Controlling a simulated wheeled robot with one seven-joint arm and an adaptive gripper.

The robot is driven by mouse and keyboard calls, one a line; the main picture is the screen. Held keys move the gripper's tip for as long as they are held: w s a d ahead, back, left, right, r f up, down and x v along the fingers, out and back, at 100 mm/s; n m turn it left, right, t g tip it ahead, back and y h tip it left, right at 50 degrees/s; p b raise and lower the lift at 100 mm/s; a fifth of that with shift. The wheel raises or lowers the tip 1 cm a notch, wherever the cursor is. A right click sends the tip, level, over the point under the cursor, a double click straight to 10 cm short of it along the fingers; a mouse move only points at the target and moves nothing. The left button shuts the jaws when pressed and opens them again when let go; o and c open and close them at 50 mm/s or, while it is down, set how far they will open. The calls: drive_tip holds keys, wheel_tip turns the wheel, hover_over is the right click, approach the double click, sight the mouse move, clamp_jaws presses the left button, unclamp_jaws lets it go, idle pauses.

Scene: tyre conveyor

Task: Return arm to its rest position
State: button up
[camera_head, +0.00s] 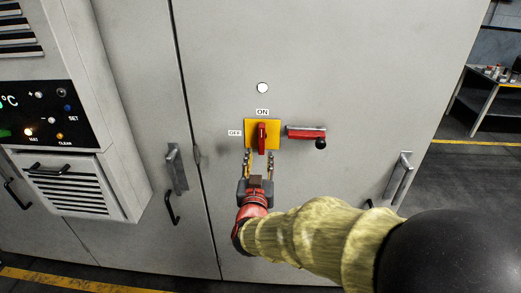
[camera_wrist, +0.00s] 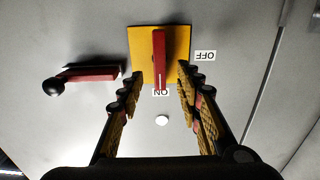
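My gripper (camera_head: 260,164) is in front of the grey cabinet, just below the red rotary switch (camera_head: 262,137) on its yellow plate (camera_head: 275,122). The switch handle stands vertical, in line with the ON label (camera_head: 262,112); the OFF label (camera_head: 235,133) is to its left. In the wrist view my gripper (camera_wrist: 158,88) has its two fingers wide apart, with nothing between them. The switch (camera_wrist: 160,58) shows beyond the fingertips, upside down in that view. I cannot tell whether a fingertip touches the plate.
A red lever with a black knob (camera_head: 308,134) sticks out right of the switch. A white round button or lamp (camera_head: 263,88) is above. Cabinet handles (camera_head: 398,178) (camera_head: 175,168) flank my arm. A control panel (camera_head: 40,114) is at left, a workbench (camera_head: 490,84) at far right.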

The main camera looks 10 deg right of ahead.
drive_tip(key=shift+v, duration=1)
